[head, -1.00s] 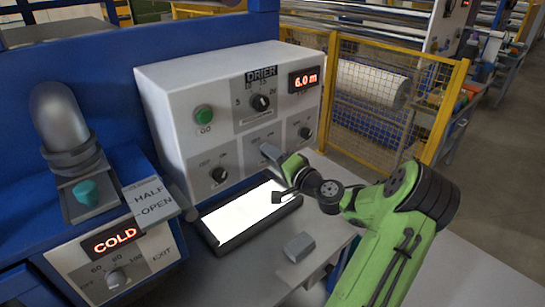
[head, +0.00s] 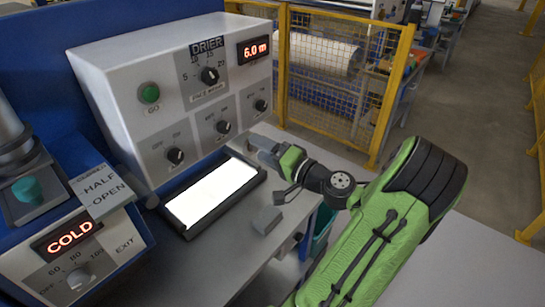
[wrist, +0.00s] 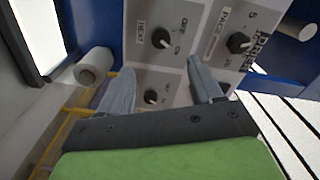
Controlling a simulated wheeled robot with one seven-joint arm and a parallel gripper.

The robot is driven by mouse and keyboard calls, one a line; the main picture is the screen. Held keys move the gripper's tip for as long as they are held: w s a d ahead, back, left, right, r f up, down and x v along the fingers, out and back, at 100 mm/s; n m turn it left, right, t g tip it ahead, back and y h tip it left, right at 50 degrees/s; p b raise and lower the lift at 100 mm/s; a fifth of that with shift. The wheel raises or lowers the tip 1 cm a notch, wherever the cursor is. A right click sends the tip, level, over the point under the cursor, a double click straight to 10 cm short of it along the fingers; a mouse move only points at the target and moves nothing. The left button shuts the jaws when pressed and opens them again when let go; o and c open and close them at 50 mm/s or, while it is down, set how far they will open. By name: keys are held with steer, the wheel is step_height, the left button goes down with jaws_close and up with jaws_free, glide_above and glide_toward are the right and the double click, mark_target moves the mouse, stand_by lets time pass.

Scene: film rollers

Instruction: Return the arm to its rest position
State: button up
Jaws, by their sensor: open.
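My green arm (head: 385,225) reaches in from the lower right in the head view. My gripper (head: 258,147) is at the right end of the drier panel, in front of its lower right corner and above the bench. In the wrist view, my gripper (wrist: 162,70) has its two grey fingers apart with nothing between them. The white drier panel (head: 120,100) stands behind, with several black knobs, a green GO button (head: 150,93) and a display (head: 254,49) reading 6.0 m. The panel's knobs (wrist: 160,38) also show beyond the fingers in the wrist view.
A bright light tray (head: 212,192) lies below the panel. A small grey block (head: 267,220) sits on the bench beside it. A COLD display (head: 68,238) and HALF-OPEN sign (head: 100,190) are at left. A yellow mesh fence (head: 335,85) stands behind; open floor lies right.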

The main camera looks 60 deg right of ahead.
steer(key=s, duration=0.3)
steer(key=shift+s+a, duration=0.2)
stand_by(0.3)
steer(key=w+a+f+n+g+y, duration=0.2)
steer(key=w+a+n+g, duration=0.1)
steer(key=a, duration=0.4)
steer(key=w+a+f+n+g+y, duration=0.2)
steer(key=a+n+g, duration=0.2)
steer(key=a, duration=0.3)
steer(key=w+a+f+n+g+y, duration=0.2)
steer(key=w+a+n+g, duration=0.1)
steer(key=a, duration=0.5)
steer(key=s+a+r+n+g+h, duration=0.2)
steer(key=s+a+r+n+h, duration=0.2)
steer(key=s+a, duration=0.5)
steer(key=s+r+n, duration=0.1)
steer(key=s, duration=0.3)
steer(key=shift+s+a+r, duration=0.2)
steer(key=shift+s+r, duration=0.05)
steer(key=shift+r, duration=0.1)
